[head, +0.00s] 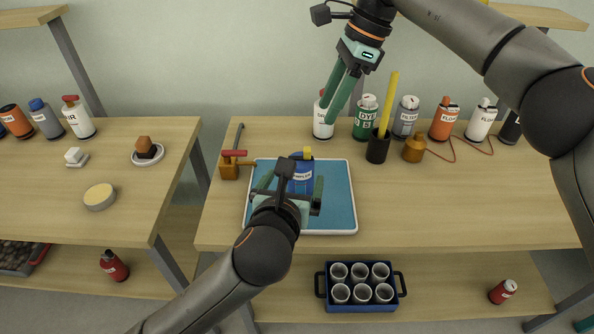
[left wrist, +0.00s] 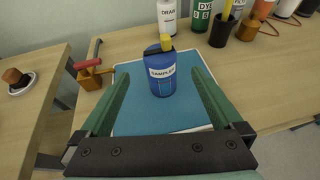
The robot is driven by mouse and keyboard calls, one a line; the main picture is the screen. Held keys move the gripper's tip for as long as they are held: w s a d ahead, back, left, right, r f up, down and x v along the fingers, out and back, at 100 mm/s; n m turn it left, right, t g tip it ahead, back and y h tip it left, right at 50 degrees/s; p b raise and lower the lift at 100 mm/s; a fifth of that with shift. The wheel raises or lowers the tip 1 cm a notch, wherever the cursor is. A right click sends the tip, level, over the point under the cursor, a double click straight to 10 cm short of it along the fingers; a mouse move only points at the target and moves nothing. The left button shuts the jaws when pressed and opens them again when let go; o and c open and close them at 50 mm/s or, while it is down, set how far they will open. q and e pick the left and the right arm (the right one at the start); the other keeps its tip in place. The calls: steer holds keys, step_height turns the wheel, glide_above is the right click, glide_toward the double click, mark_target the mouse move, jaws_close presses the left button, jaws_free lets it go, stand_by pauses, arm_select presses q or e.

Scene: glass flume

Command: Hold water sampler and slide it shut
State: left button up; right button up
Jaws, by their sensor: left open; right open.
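The water sampler (head: 302,174) is a blue bottle with a white "SAMPLER" label and a yellow and dark top. It stands upright on a blue tray mat with a pale rim (head: 340,195). It also shows in the left wrist view (left wrist: 161,84), between the two green fingers. My left gripper (head: 288,186) is open, with its fingers spread either side of the sampler and no clear contact. In the head view my left wrist hides the sampler's lower part. My right gripper (head: 327,110) is open and empty, high up in front of the white bottle.
A white bottle (head: 323,127), a green "DYE" can (head: 365,125), a dark cup holding a yellow rod (head: 378,150) and several other bottles line the table's back. An orange valve block (head: 230,170) stands left of the tray. The table's front right is clear.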

mark_target(303, 160)
arm_select(q)
steer(key=x, duration=1.1)
steer(key=shift+w+f, duration=0.2)
steer(key=shift+w, duration=0.15)
steer(key=c, duration=1.5)
arm_select(e)
steer(key=shift+o, duration=0.4)
steer(key=shift+m+t, duration=0.3)
steer(key=shift+m, duration=0.5)
steer(key=x, duration=1)
steer(key=shift+s, duration=0.3)
jaws_close()
